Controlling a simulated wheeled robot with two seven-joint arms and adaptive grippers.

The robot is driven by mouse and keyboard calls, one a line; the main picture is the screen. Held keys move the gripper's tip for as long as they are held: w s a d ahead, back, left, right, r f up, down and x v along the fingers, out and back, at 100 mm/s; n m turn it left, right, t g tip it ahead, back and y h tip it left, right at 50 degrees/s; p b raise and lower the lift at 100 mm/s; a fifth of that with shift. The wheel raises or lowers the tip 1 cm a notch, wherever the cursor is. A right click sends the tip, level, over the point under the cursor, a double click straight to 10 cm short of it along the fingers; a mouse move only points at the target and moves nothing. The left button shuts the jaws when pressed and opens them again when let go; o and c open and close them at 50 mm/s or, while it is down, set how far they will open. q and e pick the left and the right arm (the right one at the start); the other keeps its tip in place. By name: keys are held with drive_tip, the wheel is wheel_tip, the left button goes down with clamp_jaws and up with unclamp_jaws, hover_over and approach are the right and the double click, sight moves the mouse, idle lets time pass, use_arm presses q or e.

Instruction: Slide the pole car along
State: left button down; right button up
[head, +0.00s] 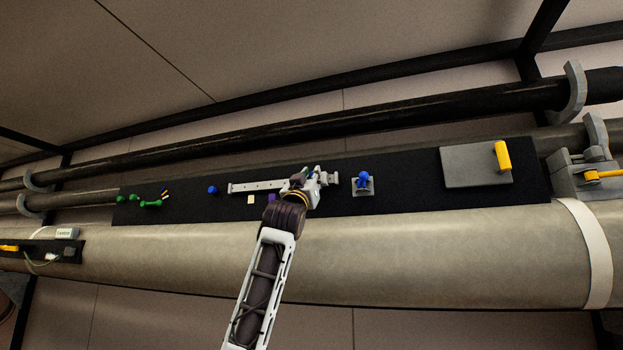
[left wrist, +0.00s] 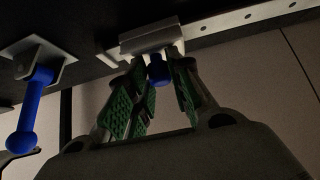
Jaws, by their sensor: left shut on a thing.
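The pole car (left wrist: 150,40) is a light grey block on a grey perforated track (left wrist: 250,18), with a blue knob (left wrist: 157,68) under it in the left wrist view. In the head view the track (head: 258,186) lies along the black panel, and the car is largely hidden by my left gripper (head: 312,181). My left gripper's green-padded fingers (left wrist: 158,98) stand on both sides of the blue knob and are shut on it. The knob's far side is hidden. My right gripper is not in view.
A blue lever on a grey bracket (head: 363,184) sits just right of the track's end; it also shows in the left wrist view (left wrist: 36,100). A grey plate with a yellow handle (head: 503,155) is further right. Green parts (head: 151,204) and a blue knob (head: 213,189) are left.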

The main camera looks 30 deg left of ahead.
use_arm(q)
drive_tip(key=shift+w+a+f, duration=0.15)
drive_tip(key=shift+a+f, duration=0.05)
drive_tip(key=shift+a, duration=0.05)
drive_tip(key=s+a, duration=0.1)
drive_tip(key=a, duration=0.6)
drive_tip(key=shift+s, duration=0.35)
idle(0.6)
drive_tip(key=c, duration=1.6)
unclamp_jaws()
drive_tip(key=shift+a+f, duration=0.1)
drive_tip(key=o, duration=0.4)
drive_tip(key=shift+s+a, duration=0.1)
drive_tip(key=shift+a, duration=0.05)
drive_tip(key=v, duration=1.2)
